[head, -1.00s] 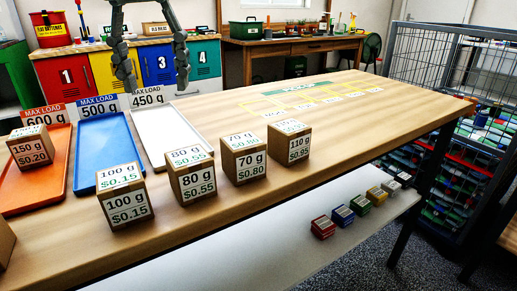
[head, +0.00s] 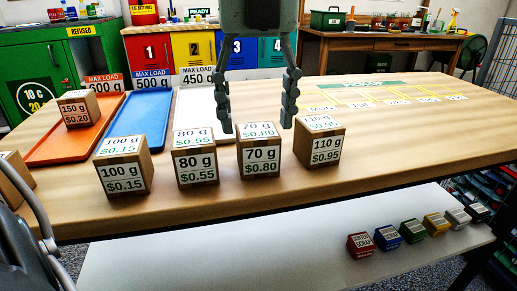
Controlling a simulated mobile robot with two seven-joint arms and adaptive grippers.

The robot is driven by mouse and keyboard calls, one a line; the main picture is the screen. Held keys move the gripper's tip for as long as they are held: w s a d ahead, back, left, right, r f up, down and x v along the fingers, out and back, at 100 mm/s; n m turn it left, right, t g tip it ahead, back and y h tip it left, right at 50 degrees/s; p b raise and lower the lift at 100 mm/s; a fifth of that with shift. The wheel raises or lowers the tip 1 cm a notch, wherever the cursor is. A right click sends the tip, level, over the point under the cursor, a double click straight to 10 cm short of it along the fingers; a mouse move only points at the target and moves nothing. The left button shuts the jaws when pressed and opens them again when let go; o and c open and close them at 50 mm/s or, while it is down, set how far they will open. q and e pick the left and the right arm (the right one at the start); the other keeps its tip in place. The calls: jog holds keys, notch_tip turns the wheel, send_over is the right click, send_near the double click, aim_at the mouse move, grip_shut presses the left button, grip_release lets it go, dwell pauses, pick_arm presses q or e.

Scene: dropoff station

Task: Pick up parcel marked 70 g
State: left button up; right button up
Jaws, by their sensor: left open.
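The parcel marked 70 g (head: 261,157) is a brown cardboard box with white labels reading 70 g and $0.80. It stands upright on the wooden table in the head view, between the 80 g parcel (head: 195,168) and the 110 g parcel (head: 322,152). My left gripper (head: 257,125) points down with its fingers spread wide. In the picture its fingertips lie to either side of the 70 g parcel's top; whether they are above or behind it is hard to tell. The gripper is empty. My right gripper is not in view.
The 100 g parcel (head: 123,178) stands left of the 80 g one. The 150 g parcel (head: 75,108) sits on the orange tray (head: 50,147). Blue (head: 146,115) and white (head: 197,112) trays lie behind. Free wood (head: 420,140) spreads right. Several small coloured boxes sit on the lower shelf (head: 240,250).

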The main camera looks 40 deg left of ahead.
aim_at(257, 130)
pick_arm(q)
notch_tip(257, 130, down, 4)
jog(key=shift+s+d+f, duration=0.1)
jog(key=shift+f, duration=0.1)
jog(key=shift+c, duration=0.4)
jog(key=c, duration=0.9)
jog(key=shift+o, duration=0.2)
jog(key=shift+r, duration=0.15)
